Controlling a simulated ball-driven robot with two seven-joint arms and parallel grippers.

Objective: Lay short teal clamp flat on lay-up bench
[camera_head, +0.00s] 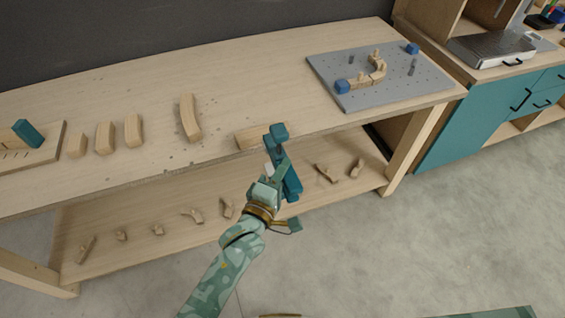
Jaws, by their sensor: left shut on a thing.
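A teal clamp (290,180) is held in my left gripper (275,172). The gripper is shut on it, and the clamp is tilted steeply in the picture, with its blocky upper end overlapping the bench top. The gripper hides part of its middle. The lay-up bench (230,90) is a long pale wooden table; the clamp shows in front of its front edge, and I cannot tell its height above the top. Another teal piece (28,134) stands in a slotted wooden rack (45,150) at the far left. My right gripper is not in view.
Several curved wooden pieces (189,118) stand on the bench, and a wooden block (252,137) lies behind the clamp. A grey pegboard (405,88) holds wooden parts and blue blocks. More wooden pieces lie on the lower shelf (140,245). The back middle of the bench is clear.

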